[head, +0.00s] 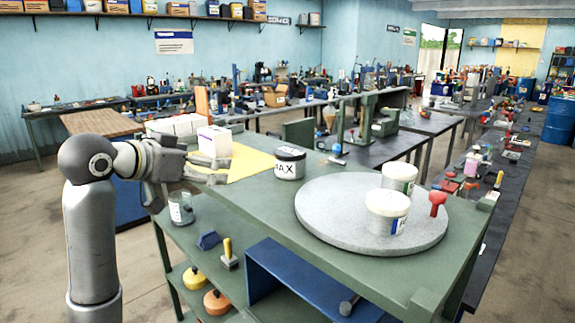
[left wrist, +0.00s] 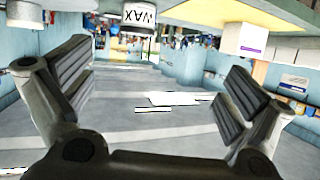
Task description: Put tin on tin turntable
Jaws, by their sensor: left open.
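A dark tin with a white WAX label (head: 289,165) stands upright on the green bench, left of the turntable. It also shows upside down at the top of the left wrist view (left wrist: 138,17). The turntable (head: 325,222) is a round grey speckled disc on the bench. Two white tins, one in front (head: 386,213) and one behind (head: 400,177), stand on its right part. My left gripper (head: 222,173) is at the bench's left edge, left of the WAX tin and apart from it. Its jaws (left wrist: 160,80) are wide apart with nothing between them. My right gripper is out of view.
A white box (head: 214,141) stands on a yellow mat (head: 255,163) just behind my left gripper, with more white boxes (head: 175,125) beyond. A red-handled tool (head: 437,203) is at the turntable's right. A glass jar (head: 181,209) is on the shelf below. The turntable's left part is bare.

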